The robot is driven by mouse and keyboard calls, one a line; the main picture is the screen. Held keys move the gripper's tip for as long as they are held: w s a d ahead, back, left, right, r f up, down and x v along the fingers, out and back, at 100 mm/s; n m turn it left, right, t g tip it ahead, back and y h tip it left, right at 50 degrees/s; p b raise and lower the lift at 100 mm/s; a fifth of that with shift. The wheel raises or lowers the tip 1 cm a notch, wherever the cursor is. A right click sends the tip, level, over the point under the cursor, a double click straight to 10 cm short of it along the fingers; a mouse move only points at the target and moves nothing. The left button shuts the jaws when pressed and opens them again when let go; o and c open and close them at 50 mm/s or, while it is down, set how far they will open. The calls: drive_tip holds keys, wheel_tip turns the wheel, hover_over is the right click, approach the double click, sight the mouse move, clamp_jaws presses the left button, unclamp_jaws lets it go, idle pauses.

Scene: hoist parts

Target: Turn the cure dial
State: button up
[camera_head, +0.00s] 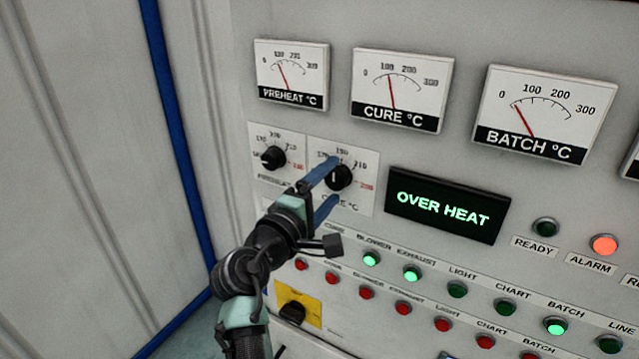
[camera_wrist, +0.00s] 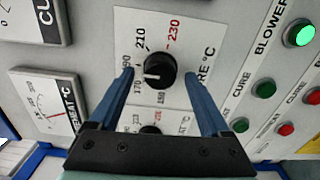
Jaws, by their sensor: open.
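The cure dial (camera_head: 340,177) is a round black knob on a white scale plate on the grey panel. It also shows in the wrist view (camera_wrist: 160,70), where its white mark points between 170 and 190. The 230 on its scale is red. My gripper (camera_head: 334,180) is open, with one blue finger on either side of the dial. In the wrist view my gripper (camera_wrist: 160,76) shows gaps between both fingers and the knob. The fingers partly cover the dial's plate. The cure gauge (camera_head: 402,88) above has its red needle near 100.
The preheat dial (camera_head: 274,157) is close on the left. A dark display (camera_head: 446,205) reading OVER HEAT stands out to the right. The alarm lamp (camera_head: 604,245) glows red. Rows of green and red buttons (camera_head: 411,274) and a yellow-plated switch (camera_head: 292,311) lie below.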

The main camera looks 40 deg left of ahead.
drive_tip(key=b+v, duration=0.5)
drive_tip(key=v, duration=0.8)
drive_tip(key=shift+w, duration=0.15)
idle(0.3)
